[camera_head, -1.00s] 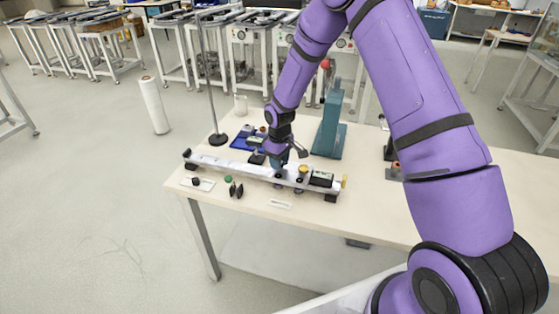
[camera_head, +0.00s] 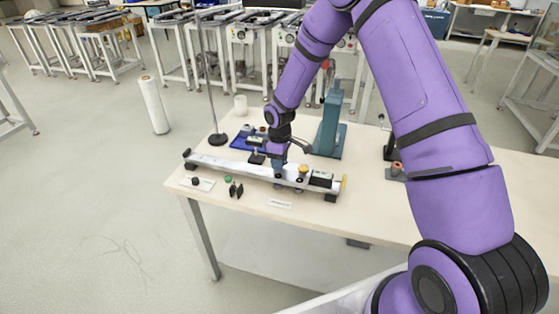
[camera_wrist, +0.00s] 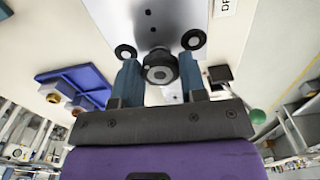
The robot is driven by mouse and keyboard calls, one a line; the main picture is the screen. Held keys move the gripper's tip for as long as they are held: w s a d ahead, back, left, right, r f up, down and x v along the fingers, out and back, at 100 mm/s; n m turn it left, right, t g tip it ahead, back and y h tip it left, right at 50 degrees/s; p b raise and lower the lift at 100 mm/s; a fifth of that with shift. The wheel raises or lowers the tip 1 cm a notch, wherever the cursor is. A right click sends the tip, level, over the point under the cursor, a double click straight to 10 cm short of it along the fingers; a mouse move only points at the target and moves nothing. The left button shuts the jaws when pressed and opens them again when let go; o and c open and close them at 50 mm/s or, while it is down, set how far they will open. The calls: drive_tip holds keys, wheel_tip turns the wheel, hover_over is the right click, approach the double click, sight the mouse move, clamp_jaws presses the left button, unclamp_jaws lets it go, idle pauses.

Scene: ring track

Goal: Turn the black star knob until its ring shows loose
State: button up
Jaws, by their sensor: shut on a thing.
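The black star knob (camera_wrist: 160,66) has a grey centre and sits on a long pale metal rail (camera_wrist: 150,20). My gripper (camera_wrist: 161,78) is shut on the knob, with one blue finger on each side of it. In the head view my gripper (camera_head: 279,172) points down at the right half of the rail (camera_head: 225,164), and it hides the knob there. I cannot make out any ring marking around the knob, so I cannot tell whether it shows loose.
A blue tray (camera_head: 236,143) with small parts lies behind the rail. A teal upright fixture (camera_head: 329,130) stands behind right, and a thin pole on a black base (camera_head: 218,139) behind left. A yellow knob (camera_head: 303,168) and a black box (camera_head: 321,179) sit right of my gripper.

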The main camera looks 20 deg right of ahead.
drive_tip(key=o, duration=0.9)
drive_tip(key=shift+s+f, duration=0.1)
drive_tip(key=shift+f, duration=0.05)
drive_tip(key=shift+o, duration=0.2)
wheel_tip(320, 180, up, 11)
